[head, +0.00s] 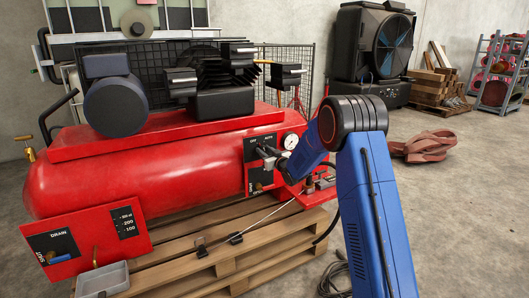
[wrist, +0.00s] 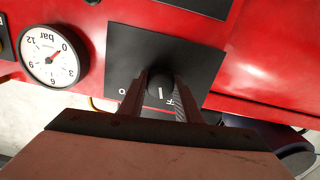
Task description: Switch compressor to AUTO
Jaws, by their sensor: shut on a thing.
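The red compressor (head: 120,178) stands on a wooden pallet. Its black switch panel (head: 256,176) is on the right end and has small white lettering along the top. In the wrist view the panel (wrist: 135,45) carries a round black knob (wrist: 160,86) with a short white mark on its face. My gripper (wrist: 160,98) has one finger on each side of the knob and is shut on it. In the head view my gripper (head: 267,155) is at the panel and hides the knob. The lettering beside the knob is partly covered by the fingers, so I cannot tell its setting.
A pressure gauge (wrist: 53,55) is beside the panel; it also shows in the head view (head: 290,141). A drain panel (head: 53,246) is low on the left, near a grey tray (head: 103,279). Open floor lies to the right, with a red bundle (head: 425,146).

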